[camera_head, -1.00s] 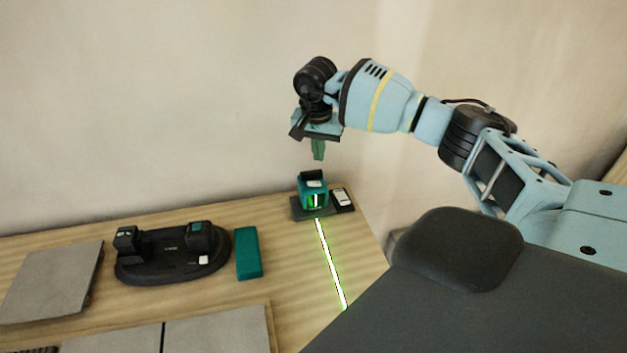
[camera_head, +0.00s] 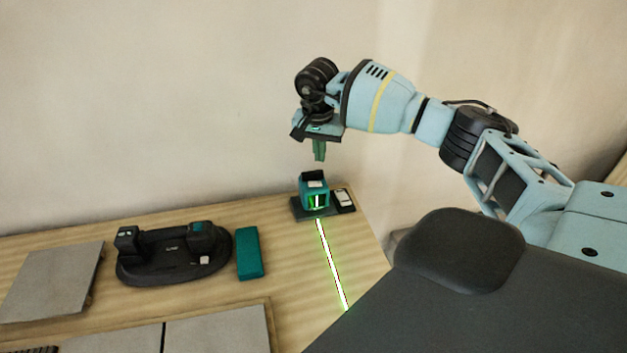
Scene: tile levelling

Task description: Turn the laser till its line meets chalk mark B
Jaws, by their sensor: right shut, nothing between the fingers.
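The laser (camera_head: 314,194) is a small teal and black box on a dark base plate at the back right of the wooden table. Its bright green line (camera_head: 331,262) runs from the laser toward the front of the table. I cannot make out chalk mark B or any other chalk mark in this view. My right gripper (camera_head: 319,151) points down above the laser, apart from it, with its greenish fingers shut and empty. My left gripper is not in view.
A black charging dock (camera_head: 170,262) with two devices stands at centre left. A teal block (camera_head: 249,252) lies to its right. Grey tiles (camera_head: 52,282) lie at the left and front (camera_head: 215,332). A small dark device (camera_head: 343,199) sits beside the laser. The wall is close behind.

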